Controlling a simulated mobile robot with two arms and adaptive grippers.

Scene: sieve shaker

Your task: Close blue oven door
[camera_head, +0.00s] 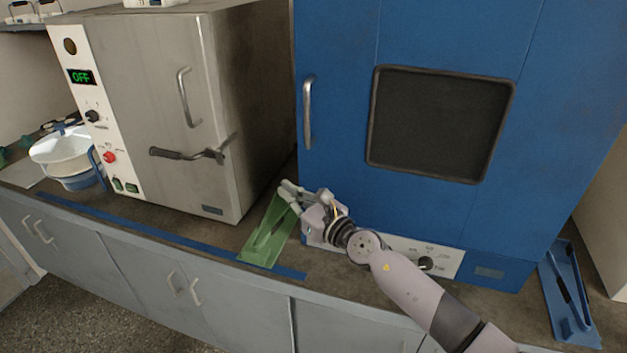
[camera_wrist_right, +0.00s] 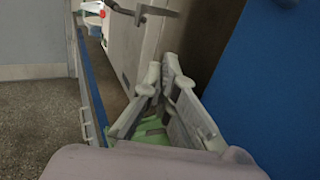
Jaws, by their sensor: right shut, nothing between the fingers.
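The blue oven (camera_head: 343,100) stands at the right in the head view. Its blue door, with a dark square window (camera_head: 440,122) and a vertical metal handle (camera_head: 308,112) on its left side, appears flush with the oven's front. My right gripper (camera_head: 285,190) is shut and empty, low in front of the oven's lower left corner and below the handle. In the right wrist view the fingers (camera_wrist_right: 162,75) meet at their tips, with the oven's blue surface (camera_wrist_right: 275,85) to their right. My left gripper is not in view.
A grey oven (camera_head: 165,90) with an "OFF" display stands left of the blue one. A green stand (camera_head: 265,240) lies under my right gripper, and a blue stand (camera_head: 568,290) is at the far right. A white bowl (camera_head: 62,148) sits at the left. The counter's front edge is close.

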